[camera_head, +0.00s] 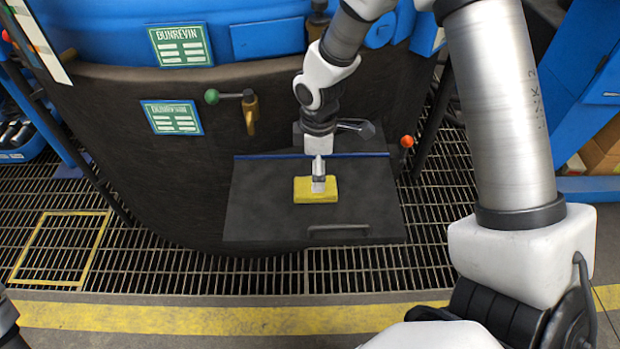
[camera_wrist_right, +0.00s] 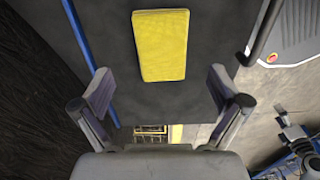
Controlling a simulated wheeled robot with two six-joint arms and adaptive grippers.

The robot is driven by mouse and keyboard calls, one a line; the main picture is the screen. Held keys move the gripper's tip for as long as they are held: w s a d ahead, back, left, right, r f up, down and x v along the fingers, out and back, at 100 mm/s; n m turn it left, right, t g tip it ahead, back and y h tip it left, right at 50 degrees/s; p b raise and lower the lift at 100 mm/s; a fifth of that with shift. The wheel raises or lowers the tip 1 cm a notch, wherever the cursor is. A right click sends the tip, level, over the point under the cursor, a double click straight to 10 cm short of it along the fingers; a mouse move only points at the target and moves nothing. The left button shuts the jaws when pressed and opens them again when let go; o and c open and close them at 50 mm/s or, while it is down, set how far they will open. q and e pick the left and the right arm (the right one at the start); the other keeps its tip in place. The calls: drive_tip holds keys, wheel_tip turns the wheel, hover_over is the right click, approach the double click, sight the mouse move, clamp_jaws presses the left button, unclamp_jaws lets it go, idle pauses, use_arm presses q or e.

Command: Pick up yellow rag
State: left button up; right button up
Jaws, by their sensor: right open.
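The yellow rag (camera_head: 304,192) is a flat, folded rectangular block lying on a dark flat panel (camera_head: 260,215). My right gripper (camera_head: 318,186) comes down over it and hides part of its middle in the head view. In the right wrist view the rag (camera_wrist_right: 160,45) lies whole and uncovered, ahead of my right gripper (camera_wrist_right: 162,92). The two fingers are spread wider than the rag, with nothing between them. I cannot tell the exact height of the fingertips above the rag. My left gripper is not clearly in view.
A bar handle (camera_head: 338,228) stands near the panel's front edge, and a blue strip (camera_head: 270,156) runs along its back. Behind is the dark furnace wall (camera_head: 110,95) with a green-knobbed lever (camera_head: 212,97). An orange knob (camera_head: 407,141) is to the right. Floor grating surrounds the panel.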

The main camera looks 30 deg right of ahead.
sight(302, 192)
drive_tip(key=f, duration=0.1)
drive_tip(key=f+b, duration=0.1)
drive_tip(key=f, duration=0.3)
drive_tip(key=shift+a+f+b, duration=0.25)
drive_tip(key=shift+b, duration=0.15)
drive_tip(key=shift+r, duration=0.1)
drive_tip(key=c, duration=1.2)
drive_tip(key=shift+c, duration=0.2)
